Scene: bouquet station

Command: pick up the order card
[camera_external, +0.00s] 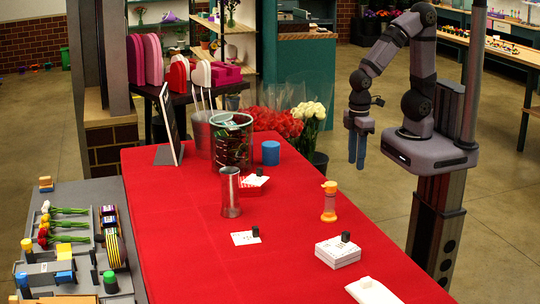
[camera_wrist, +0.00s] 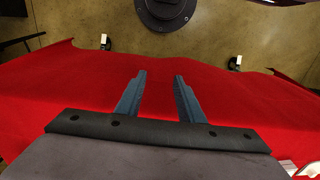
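Several white cards lie on the red table, and I cannot tell for certain which is the order card. A flat printed card (camera_external: 242,239) with a small black block at its edge lies near the middle. A thicker white stack (camera_external: 338,255) with a black block on top is to its right. My gripper (camera_external: 357,160) hangs fingers down beyond the table's right edge, away from all the cards. In the wrist view, its two blue-grey fingers (camera_wrist: 160,76) are apart with nothing between them.
A grey tray of flowers and tools (camera_external: 84,262) is at left.

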